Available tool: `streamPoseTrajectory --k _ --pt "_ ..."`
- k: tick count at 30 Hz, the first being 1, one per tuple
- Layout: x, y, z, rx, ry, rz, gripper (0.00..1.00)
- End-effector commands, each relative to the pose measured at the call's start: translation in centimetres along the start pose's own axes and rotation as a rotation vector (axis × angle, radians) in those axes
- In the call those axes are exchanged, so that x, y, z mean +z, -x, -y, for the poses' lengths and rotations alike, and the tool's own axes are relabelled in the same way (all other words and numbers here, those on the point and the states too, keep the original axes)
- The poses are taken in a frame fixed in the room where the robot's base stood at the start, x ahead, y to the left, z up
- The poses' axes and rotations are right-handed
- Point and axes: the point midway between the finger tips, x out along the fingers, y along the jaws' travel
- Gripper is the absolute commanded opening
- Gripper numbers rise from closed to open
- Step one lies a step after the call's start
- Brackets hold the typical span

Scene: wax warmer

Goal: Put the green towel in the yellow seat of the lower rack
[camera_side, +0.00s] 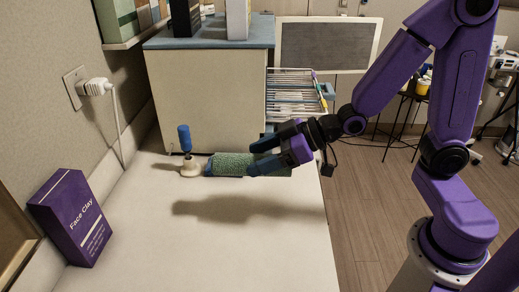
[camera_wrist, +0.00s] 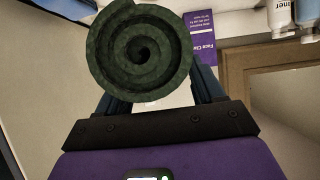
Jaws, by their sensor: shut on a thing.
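The green towel (camera_side: 228,164) is rolled up and held sideways above the white table in the side view. My gripper (camera_side: 258,157) is shut on it, with its blue fingers on either side of the roll. In the wrist view the roll's spiral end (camera_wrist: 140,52) faces the camera, between the fingers, and hides their tips. The towel's shadow lies on the table, apart from it.
A blue-handled tool in a white holder (camera_side: 190,168) stands close to the towel's left end. A purple Face Clay box (camera_side: 72,217) stands at the left. A cabinet (camera_side: 205,98) with an open, filled drawer (camera_side: 293,97) is behind. The table's front middle is clear.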

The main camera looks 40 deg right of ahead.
Motion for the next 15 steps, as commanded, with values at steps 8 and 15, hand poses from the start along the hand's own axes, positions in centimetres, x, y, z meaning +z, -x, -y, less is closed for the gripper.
streamPoseTrajectory --k 8,15 --pt "-2.9 0.7 -2.7 0.014 -0.004 -0.008 0.34" --pt "-5.1 1.8 -5.5 0.016 -0.004 -0.006 0.34"
